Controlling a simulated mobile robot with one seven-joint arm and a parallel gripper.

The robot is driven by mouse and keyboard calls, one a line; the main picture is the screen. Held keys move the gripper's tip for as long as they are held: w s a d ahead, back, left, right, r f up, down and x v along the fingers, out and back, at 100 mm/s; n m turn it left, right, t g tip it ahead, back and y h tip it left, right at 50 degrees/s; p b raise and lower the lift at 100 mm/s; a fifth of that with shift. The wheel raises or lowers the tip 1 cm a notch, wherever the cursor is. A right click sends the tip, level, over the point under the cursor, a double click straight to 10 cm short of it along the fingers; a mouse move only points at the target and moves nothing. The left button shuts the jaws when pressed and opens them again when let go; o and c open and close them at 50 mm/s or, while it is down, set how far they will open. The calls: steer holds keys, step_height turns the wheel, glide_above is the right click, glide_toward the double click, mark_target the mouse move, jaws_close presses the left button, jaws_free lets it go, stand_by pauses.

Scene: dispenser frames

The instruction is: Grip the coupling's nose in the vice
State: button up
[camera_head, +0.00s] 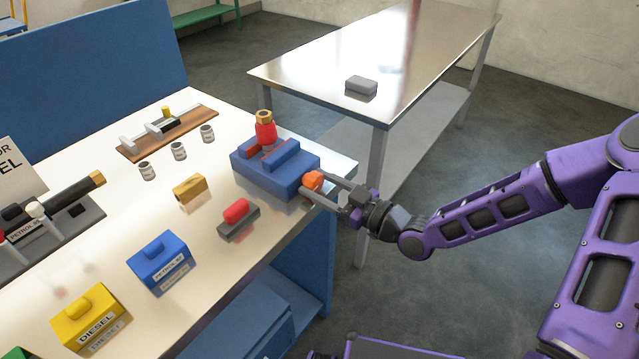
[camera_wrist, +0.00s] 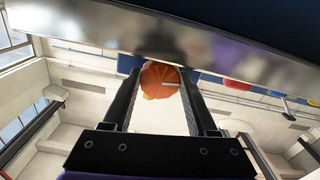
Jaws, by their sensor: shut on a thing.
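The blue vice (camera_head: 252,177) sits near the right edge of the white bench. The red coupling (camera_head: 266,137) with a brass hexagonal top stands upright at the vice's jaws. Its lower end is hidden there, and I cannot tell how tightly the jaws hold it. An orange knob (camera_head: 312,179) is on the vice's near right end. My gripper (camera_head: 319,184) is shut on this knob, its fingers on either side. In the wrist view the orange knob (camera_wrist: 160,76) shows between the two dark fingers of my gripper (camera_wrist: 160,86).
A red-topped grey block (camera_head: 237,215) and a brass block (camera_head: 190,189) lie left of the vice. Several small cylinders (camera_head: 179,151) stand behind them. Blue (camera_head: 160,264) and yellow (camera_head: 90,317) labelled boxes are nearer. A steel table (camera_head: 320,72) stands behind, across a gap.

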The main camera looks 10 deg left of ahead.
steer(key=m+p, duration=0.1)
steer(key=m, duration=0.4)
steer(key=shift+m, duration=0.4)
stand_by(0.4)
steer(key=o, duration=1.4)
steer(key=shift+d, duration=0.1)
steer(key=p+v, duration=0.1)
steer(key=v, duration=1.6)
steer(key=shift+s+d+f, duration=0.1)
steer(key=shift+d, duration=0.05)
